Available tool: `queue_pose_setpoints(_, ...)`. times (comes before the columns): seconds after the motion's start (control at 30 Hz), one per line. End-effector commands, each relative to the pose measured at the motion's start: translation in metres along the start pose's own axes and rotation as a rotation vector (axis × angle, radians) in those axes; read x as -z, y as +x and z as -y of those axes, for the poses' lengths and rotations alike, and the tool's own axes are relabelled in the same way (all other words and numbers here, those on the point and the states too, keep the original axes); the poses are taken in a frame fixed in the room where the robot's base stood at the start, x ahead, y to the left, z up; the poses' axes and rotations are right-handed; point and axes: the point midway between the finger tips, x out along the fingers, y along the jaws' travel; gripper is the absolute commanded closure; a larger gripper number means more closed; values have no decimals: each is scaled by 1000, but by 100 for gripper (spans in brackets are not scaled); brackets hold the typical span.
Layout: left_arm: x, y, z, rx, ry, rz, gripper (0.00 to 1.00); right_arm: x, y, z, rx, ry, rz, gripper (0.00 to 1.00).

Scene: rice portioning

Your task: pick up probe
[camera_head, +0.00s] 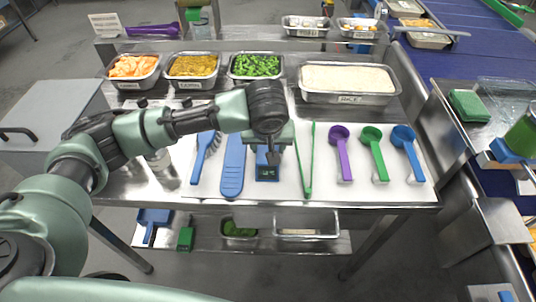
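The probe appears to be the small blue device with a dark green display (267,174), lying on the white mat (215,183) between a blue paddle-like tool (233,165) and green tongs (309,165). My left gripper (271,155) points down over the probe's upper part. The gripper and wrist hide that end of the probe. The fingers are small and dark here, so I cannot tell whether they are apart, shut or touching it. My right gripper is not in view.
A blue brush (204,154) lies to the left. Purple (341,150), green (375,150) and blue (407,150) scoops lie to the right. Behind stand a rice pan (348,99) and pans of orange food (132,84), yellow food (192,84) and green vegetables (256,80).

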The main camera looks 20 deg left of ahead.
Motion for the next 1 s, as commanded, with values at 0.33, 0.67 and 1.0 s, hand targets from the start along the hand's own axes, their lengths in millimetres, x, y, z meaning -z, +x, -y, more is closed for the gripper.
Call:
queue_pose_setpoints(0.33, 7, -15, -1, -3, 0, -3, 90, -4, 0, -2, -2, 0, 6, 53)
queue_pose_setpoints(0.67, 37, -88, -2, -6, 0, -5, 90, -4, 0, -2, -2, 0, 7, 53)
queue_pose_setpoints(1.0, 70, -167, 0, 0, 0, -5, 90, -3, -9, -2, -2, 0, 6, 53)
